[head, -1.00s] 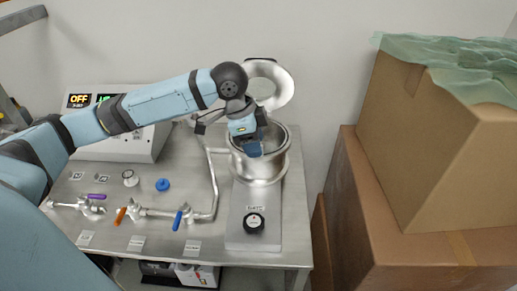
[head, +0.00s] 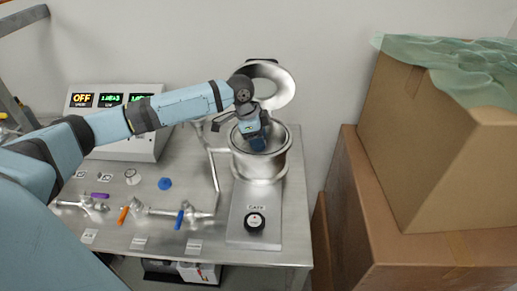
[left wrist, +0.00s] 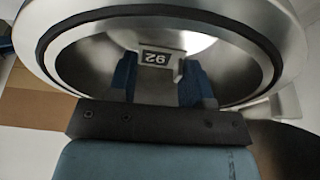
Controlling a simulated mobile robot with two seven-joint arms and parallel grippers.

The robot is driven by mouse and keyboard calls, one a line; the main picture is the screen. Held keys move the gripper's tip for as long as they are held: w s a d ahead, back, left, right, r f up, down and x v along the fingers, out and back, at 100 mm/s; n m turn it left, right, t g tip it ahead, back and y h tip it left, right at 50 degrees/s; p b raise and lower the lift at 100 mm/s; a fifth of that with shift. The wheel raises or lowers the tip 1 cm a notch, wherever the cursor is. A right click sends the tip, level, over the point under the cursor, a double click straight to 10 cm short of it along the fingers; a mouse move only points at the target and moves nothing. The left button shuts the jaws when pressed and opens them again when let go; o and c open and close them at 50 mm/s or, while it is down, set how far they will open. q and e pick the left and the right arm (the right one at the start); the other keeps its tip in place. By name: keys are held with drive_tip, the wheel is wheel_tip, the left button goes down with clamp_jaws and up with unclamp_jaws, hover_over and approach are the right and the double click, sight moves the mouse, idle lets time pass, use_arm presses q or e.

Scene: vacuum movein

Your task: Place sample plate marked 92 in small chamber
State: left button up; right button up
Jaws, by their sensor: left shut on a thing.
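The small chamber (head: 260,168) is a steel cylinder on the right of the metal bench, with its top open. Its round lid (head: 284,88) stands raised behind it. My left gripper (head: 257,144) is at the chamber's mouth, pointing down into it. In the left wrist view its blue fingers (left wrist: 160,82) are shut on the sample plate (left wrist: 157,60), whose label reads 92 upside down. The chamber's dark-edged rim (left wrist: 268,55) surrounds the fingers and plate there. In the head view the gripper hides the plate. I cannot tell whether the plate touches the chamber floor.
A control box (head: 150,140) with lit displays stands at the back left. Pipes with an orange handle (head: 123,215) and a blue handle (head: 179,219) run along the bench front. A black knob (head: 255,222) is before the chamber. Cardboard boxes (head: 420,150) stand to the right.

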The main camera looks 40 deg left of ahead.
use_arm(q)
wheel_tip(320, 180, down, 4)
drive_tip(key=shift+f, duration=0.25)
drive_tip(key=shift+f, duration=0.1)
drive_tip(key=o, duration=0.9)
drive_tip(key=shift+r, duration=0.2)
drive_tip(key=v, duration=1.2)
